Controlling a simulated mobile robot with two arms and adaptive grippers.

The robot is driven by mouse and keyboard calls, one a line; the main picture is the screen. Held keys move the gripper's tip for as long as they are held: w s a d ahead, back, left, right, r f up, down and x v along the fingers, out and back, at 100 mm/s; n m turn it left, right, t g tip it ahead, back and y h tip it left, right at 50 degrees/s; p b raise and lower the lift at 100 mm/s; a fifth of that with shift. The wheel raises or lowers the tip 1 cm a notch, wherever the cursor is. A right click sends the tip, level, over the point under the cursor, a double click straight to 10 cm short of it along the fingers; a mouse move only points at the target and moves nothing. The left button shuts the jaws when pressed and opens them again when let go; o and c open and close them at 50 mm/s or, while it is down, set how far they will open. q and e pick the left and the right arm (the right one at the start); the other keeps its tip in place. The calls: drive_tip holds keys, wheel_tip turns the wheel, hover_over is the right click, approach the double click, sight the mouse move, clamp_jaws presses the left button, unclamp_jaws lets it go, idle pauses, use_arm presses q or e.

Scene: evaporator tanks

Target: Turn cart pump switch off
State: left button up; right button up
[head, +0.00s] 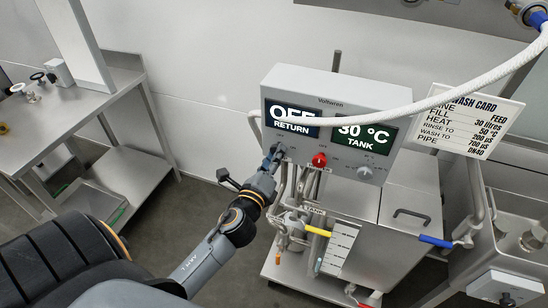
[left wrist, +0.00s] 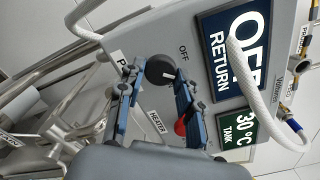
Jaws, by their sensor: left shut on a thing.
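The cart's grey control box (head: 335,90) carries a dark display (head: 292,117) reading "OFF RETURN" and a green display (head: 362,134) reading "30 °C TANK". The pump switch is a round black knob (left wrist: 160,70) with a pale mark, near an "OFF" label in the left wrist view. My left gripper (head: 272,155) is at the lower left of the box face and hides the knob in the head view. In the left wrist view its blue fingers (left wrist: 157,88) are on either side of the knob, shut on it. My right gripper is not in view.
A red knob (head: 319,160) sits right of my gripper, and a grey knob (head: 365,172) farther right. Pipes with a yellow-handled valve (head: 317,231) are below. A white hose (head: 430,101) crosses the box. A steel table (head: 75,105) stands left; floor between is clear.

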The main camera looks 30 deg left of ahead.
use_arm(q)
drive_tip(key=shift+n, duration=3.8)
drive_tip(key=o, duration=1.1)
drive_tip(key=v, duration=1.2)
